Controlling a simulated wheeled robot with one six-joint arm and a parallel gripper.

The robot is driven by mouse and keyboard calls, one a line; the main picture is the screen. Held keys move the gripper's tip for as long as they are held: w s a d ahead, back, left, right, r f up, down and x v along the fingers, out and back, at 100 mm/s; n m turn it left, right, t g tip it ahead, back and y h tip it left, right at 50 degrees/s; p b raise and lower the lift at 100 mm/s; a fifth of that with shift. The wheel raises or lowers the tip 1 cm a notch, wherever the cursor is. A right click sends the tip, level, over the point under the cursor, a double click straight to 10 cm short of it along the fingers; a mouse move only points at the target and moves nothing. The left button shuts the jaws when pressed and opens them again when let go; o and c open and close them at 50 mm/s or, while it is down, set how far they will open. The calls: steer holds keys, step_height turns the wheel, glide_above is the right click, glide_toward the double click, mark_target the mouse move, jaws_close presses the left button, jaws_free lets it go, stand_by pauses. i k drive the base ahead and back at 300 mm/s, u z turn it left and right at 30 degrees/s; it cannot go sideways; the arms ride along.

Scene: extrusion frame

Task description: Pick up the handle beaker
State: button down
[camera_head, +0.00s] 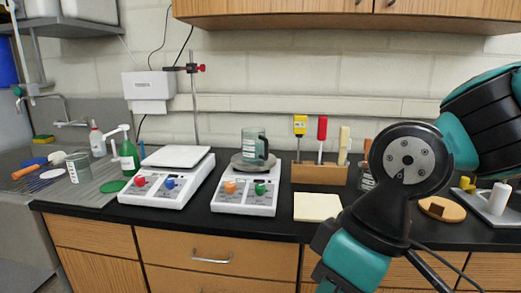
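A greenish see-through beaker (250,146) with what looks like a handle on its right side stands upright on the round plate of the right-hand white stirrer (240,208), near the middle of the black counter. My teal and black arm shows at the right, in front of the counter. My gripper is out of view, so its state and its place relative to the beaker do not show.
A second white hotplate (170,158) stands left of the beaker, with a metal stand behind. A wooden tool rack (318,173) and a pale pad (317,207) are to the right. Bottles, another clear beaker (79,168) and a sink are at left. Cabinets hang above.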

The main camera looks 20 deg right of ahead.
mark_target(255, 144)
steer(key=u, duration=0.2)
steer(key=i, duration=0.85)
steer(key=z, duration=1.4)
